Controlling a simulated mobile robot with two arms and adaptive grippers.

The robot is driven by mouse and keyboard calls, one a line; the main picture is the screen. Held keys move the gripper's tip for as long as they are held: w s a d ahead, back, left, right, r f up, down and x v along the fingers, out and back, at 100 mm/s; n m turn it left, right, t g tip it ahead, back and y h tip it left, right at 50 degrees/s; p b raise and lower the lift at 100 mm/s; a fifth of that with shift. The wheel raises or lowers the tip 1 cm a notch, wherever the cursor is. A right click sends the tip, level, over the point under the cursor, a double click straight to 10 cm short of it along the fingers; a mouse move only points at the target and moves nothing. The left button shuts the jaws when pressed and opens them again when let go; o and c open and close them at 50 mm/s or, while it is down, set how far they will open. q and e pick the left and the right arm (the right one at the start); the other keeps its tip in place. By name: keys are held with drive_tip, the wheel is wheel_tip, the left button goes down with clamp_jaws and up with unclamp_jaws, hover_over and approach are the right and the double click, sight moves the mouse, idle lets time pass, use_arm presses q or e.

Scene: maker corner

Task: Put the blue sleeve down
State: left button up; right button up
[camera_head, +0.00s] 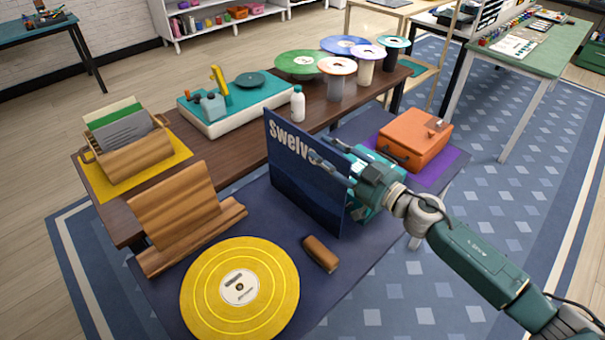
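The blue sleeve (295,178), a dark blue square with pale lettering along its top, stands nearly upright over the dark mat (345,275). My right gripper (324,152) reaches in from the right and is shut on the sleeve's upper right edge. One finger lies across the sleeve's front face; the other side of the grip is partly hidden. I cannot tell whether the sleeve's lower edge touches the mat. My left gripper is not in view.
A wooden stand (180,215), a yellow record (215,300) and a brown block (321,253) are near the sleeve. An orange case (414,140) sits to the right on a purple mat. A white bottle (298,104) and turntable (235,110) stand behind. Bare mat lies right of the block.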

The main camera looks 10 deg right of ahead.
sight(316, 146)
drive_tip(key=x, duration=0.4)
drive_tip(key=shift+f, duration=0.15)
clamp_jaws()
